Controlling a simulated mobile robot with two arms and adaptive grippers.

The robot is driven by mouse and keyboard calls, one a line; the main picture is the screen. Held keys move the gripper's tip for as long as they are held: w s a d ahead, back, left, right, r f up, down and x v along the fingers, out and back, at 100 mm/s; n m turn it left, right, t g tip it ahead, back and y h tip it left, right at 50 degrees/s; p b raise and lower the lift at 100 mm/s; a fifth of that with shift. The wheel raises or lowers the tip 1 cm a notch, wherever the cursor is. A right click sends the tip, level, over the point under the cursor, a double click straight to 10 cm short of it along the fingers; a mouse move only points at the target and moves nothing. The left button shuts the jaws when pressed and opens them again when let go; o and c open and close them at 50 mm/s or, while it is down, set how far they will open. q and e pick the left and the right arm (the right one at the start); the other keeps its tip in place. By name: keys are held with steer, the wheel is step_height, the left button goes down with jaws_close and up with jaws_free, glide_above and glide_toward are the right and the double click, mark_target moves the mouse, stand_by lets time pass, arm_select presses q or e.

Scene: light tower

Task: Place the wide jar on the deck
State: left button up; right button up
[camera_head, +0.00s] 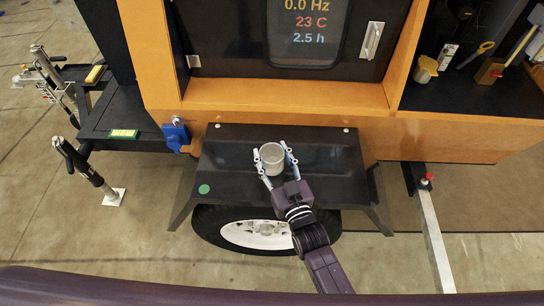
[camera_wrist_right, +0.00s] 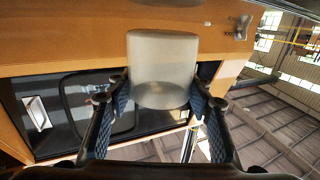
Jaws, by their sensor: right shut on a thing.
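The wide jar (camera_head: 271,160) is a pale grey, short cylinder. It also shows large between the fingers in the right wrist view (camera_wrist_right: 162,62). My right gripper (camera_head: 272,153) is shut on it, with one blue-grey finger on each side. In the head view the jar shows over the black flat top above the wheel (camera_head: 225,160), which has a green dot at its front left corner. I cannot tell whether the jar touches this surface. A second black platform (camera_head: 100,116) lies at the left; which of the two is the deck is not marked. My left gripper is not in view.
The orange trailer body (camera_head: 285,95) with a dark display panel (camera_head: 306,35) rises behind the black top. A blue clamp (camera_head: 176,136) is at its left. The right bay holds a yellow cup (camera_head: 425,70) and tools. The black top is otherwise clear.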

steer(key=shift+f, duration=0.45)
steer(key=shift+f, duration=0.1)
steer(key=o, duration=1.3)
steer(key=shift+c, duration=0.2)
